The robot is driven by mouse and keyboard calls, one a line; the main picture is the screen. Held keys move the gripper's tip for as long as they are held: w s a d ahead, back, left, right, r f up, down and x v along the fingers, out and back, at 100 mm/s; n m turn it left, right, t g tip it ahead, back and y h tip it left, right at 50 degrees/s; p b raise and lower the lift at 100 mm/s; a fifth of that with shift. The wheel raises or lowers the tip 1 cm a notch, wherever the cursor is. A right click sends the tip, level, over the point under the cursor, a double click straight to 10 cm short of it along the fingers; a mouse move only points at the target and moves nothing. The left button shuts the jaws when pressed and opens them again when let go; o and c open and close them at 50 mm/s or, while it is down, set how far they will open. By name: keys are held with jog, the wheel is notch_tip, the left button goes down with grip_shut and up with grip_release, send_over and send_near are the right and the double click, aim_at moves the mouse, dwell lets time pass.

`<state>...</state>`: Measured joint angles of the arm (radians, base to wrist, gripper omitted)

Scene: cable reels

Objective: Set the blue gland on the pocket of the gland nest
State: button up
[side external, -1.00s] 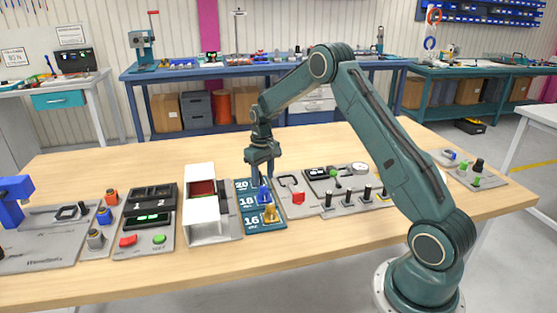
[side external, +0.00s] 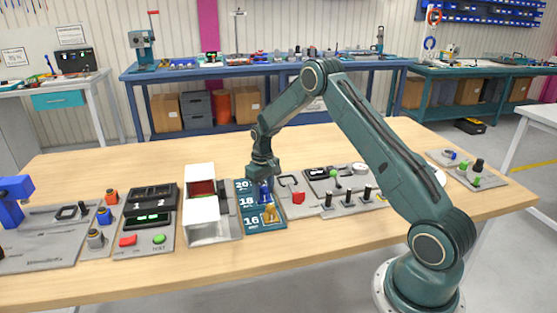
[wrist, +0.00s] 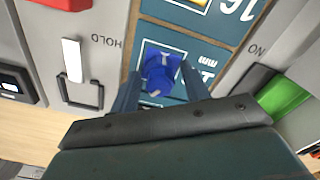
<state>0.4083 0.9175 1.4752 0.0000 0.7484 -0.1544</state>
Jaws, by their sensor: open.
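The blue gland (wrist: 160,70) stands on the blue board (wrist: 235,42), which looks like the gland nest and has size labels 20, 18 and 16. In the side external view the blue gland (side external: 264,196) is at about the 18 row, mostly covered by my gripper. My gripper (side external: 263,184) is low over it with its jaws pointing down. In the wrist view my gripper (wrist: 160,75) is open, one finger on each side of the gland. I cannot tell whether the fingers touch it. The 20 row is partly hidden by my gripper.
The table front (side external: 300,233) is clear.

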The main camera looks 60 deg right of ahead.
jog(key=c, duration=0.9)
jog(key=shift+o, duration=0.2)
jog(key=shift+r, duration=3.8)
jog(key=s+d, duration=0.1)
jog(key=d, duration=1.2)
jog(key=shift+s+f, duration=0.35)
jog(key=shift+s, duration=0.05)
